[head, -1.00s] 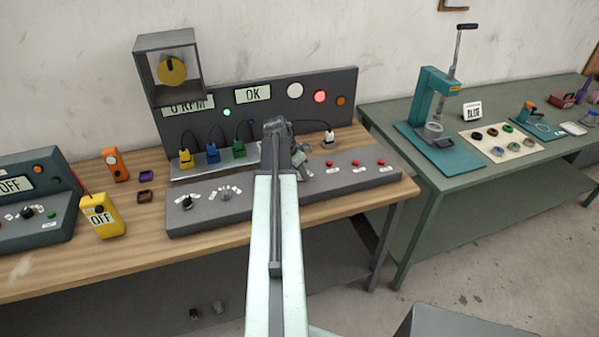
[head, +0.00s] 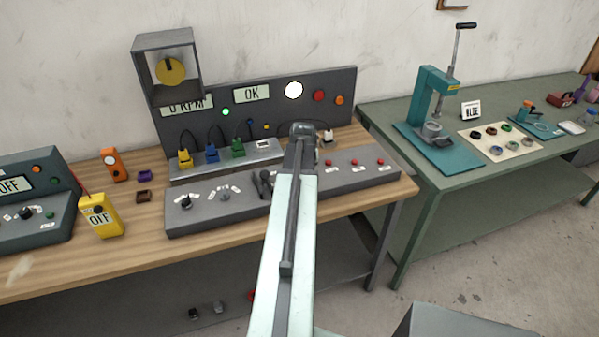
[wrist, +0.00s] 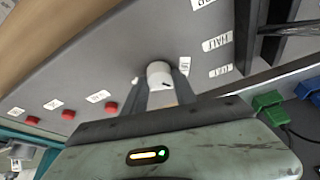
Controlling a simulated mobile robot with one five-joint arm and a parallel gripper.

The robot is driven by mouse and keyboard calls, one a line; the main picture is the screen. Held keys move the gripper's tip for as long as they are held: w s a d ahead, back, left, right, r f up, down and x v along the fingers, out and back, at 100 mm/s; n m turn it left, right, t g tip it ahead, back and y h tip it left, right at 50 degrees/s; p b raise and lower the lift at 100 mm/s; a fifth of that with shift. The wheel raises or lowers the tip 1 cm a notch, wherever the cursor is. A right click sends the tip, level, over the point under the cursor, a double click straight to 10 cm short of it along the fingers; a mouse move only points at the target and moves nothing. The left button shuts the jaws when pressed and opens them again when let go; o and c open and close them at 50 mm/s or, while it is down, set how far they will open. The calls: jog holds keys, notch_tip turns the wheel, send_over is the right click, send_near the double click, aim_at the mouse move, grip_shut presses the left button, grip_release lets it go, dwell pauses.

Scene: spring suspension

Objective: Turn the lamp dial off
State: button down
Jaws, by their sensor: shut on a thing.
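The lamp dial (wrist: 159,74) is a short pale cylinder with a small dark mark, on the sloped grey panel in the wrist view. My gripper (wrist: 162,88) is shut on it, one finger on each side. Small white labels stand beside the dial; one (wrist: 217,43) seems to read HALF, and the others are hard to read. In the head view my arm hides the dial and my fingers. On the upright board the white lamp (head: 294,90) glows; the red lamp (head: 318,96) and orange lamp (head: 340,100) look unlit.
Red buttons (head: 354,162) lie to the right on the panel (head: 205,220). Yellow, blue and green plugs (head: 211,153) stand behind it. A yellow meter (head: 101,216) is at the left.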

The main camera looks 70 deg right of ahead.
jog(key=n+t+y, duration=0.1)
jog(key=n, duration=0.3)
jog(key=shift+s, duration=0.2)
jog(key=shift+n+t+y, duration=0.4)
jog(key=shift+n+y, duration=0.1)
jog(key=shift+n, duration=1.1)
jog(key=shift+s, duration=0.1)
jog(key=c, duration=1)
grip_release()
jog(key=p+v, duration=0.7)
jog(key=v, duration=0.1)
jog(key=shift+d+f, duration=0.1)
jog(key=shift+d, duration=0.05)
